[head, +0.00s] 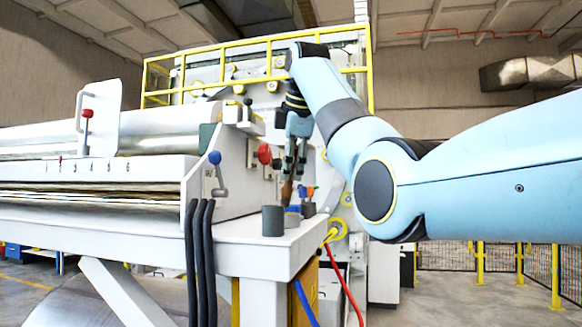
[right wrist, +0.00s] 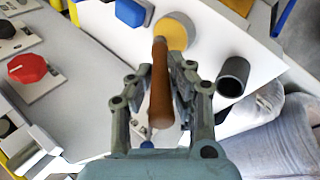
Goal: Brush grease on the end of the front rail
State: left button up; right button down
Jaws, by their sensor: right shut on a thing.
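My right gripper (head: 295,172) points down over the white ledge at the machine's end. It is shut on a brush with a brown wooden handle (head: 287,191). In the right wrist view the handle (right wrist: 162,88) lies between both fingers (right wrist: 163,72). Its far end reaches over a round yellow surface (right wrist: 176,34), which looks like a pot of grease; whether the bristles touch it I cannot tell. A long white rail numbered along its front (head: 110,170) runs left across the machine; I cannot tell for sure which part is the front rail. My left gripper is not in view.
A dark grey cylinder (head: 272,221) stands on the white ledge (head: 250,240), near the brush. In the right wrist view a hollow grey cup (right wrist: 233,76) stands beside the yellow surface. A blue-knobbed lever (head: 216,172) and a red knob (head: 265,153) stick out nearby. Black hoses hang in front.

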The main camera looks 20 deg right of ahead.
jog(key=shift+f+b, duration=0.3)
jog(key=shift+f, duration=0.45)
dwell(0.8)
notch_tip(320, 180, up, 7)
jog(key=p, duration=0.7)
jog(key=shift+r, duration=0.15)
jog(key=shift+f, duration=0.2)
